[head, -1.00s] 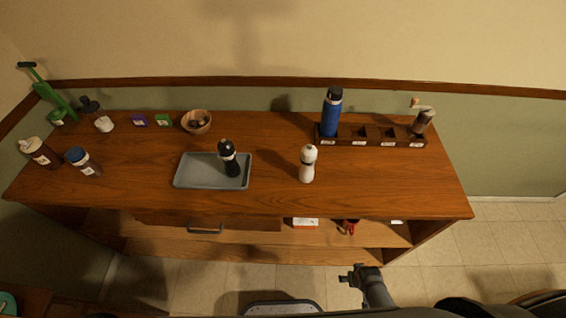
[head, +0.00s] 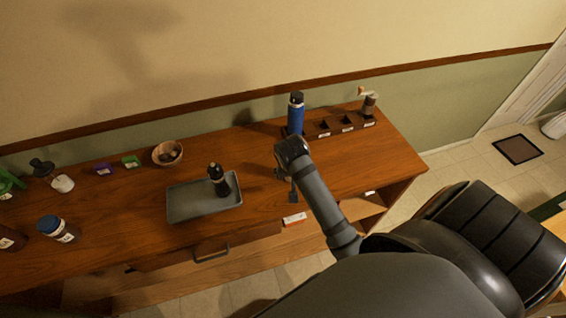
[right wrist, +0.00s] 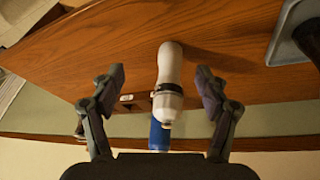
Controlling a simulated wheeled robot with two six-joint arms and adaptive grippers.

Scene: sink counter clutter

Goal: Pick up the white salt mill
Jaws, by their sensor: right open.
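The white salt mill (right wrist: 168,82) stands on the wooden counter in the right wrist view, with a dark band near its top. In the head view it is hidden behind my right arm and gripper (head: 285,182). In the right wrist view my right gripper (right wrist: 160,77) is open, with one finger on each side of the mill in the picture. Gaps show between the mill and both fingers, so nothing is held. My left gripper is not in view.
A black mill (head: 217,181) stands on a grey tray (head: 190,214) left of my right gripper. Behind are a blue bottle (head: 296,113) and a dark compartment rack (head: 334,128) with a grinder (head: 369,105). A wooden bowl (head: 167,153) stands back left.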

